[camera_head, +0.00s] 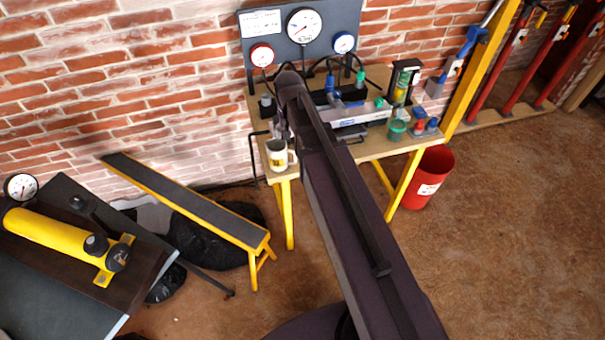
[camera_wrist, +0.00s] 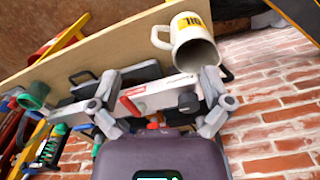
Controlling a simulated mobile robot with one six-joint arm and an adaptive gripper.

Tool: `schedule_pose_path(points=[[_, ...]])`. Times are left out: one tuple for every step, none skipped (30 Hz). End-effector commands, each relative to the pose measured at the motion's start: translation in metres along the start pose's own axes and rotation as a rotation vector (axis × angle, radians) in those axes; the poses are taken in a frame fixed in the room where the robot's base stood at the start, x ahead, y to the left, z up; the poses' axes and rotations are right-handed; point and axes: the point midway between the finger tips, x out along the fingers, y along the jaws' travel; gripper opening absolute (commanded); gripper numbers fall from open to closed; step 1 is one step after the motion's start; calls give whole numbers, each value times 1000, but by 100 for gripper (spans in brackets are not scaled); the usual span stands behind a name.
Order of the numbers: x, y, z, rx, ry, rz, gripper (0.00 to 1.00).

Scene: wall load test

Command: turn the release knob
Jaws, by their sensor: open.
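My gripper (camera_wrist: 160,85) is open in the wrist view, its two grey fingers spread wide with nothing held. Between and beyond the fingers runs a pale grey bar-shaped tool (camera_wrist: 150,98) with a red lever (camera_wrist: 131,106) and a round black knob (camera_wrist: 188,102). The black knob is near the right finger; I cannot tell whether they touch. In the head view my gripper (camera_head: 281,128) is over the bench's left end, and my arm hides part of it. The grey tool (camera_head: 356,115) lies on the bench there. Which knob is the release knob is not clear.
A white mug (camera_head: 277,157) stands at the bench's front left corner and shows close to the right finger in the wrist view (camera_wrist: 190,42). A gauge panel (camera_head: 277,45) stands behind the wooden bench (camera_head: 385,146). A yellow cylinder (camera_head: 60,236) with black knob (camera_head: 97,243) is at left.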

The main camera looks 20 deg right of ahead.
Motion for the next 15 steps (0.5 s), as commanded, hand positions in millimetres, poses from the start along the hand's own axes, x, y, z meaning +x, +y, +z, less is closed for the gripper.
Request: schedule_pose_path(points=[[4,3,10,-18,0,0,99],[5,5,14,-28,0,0,99],[7,6,20,-43,0,0,99],[8,8,23,-54,0,0,99],[9,9,27,-64,0,0,99],[11,10,32,-80,0,0,99],[12,12,36,-90,0,0,99],[13,13,40,-101,0,0,99],[14,15,45,-116,0,0,99],[16,16,49,-126,0,0,99],[17,17,53,-137,0,0,99],[18,19,58,-152,0,0,99],[19,20,62,-162,0,0,99],[21,21,66,-174,0,0,99],[22,23,71,-188,0,0,99]])
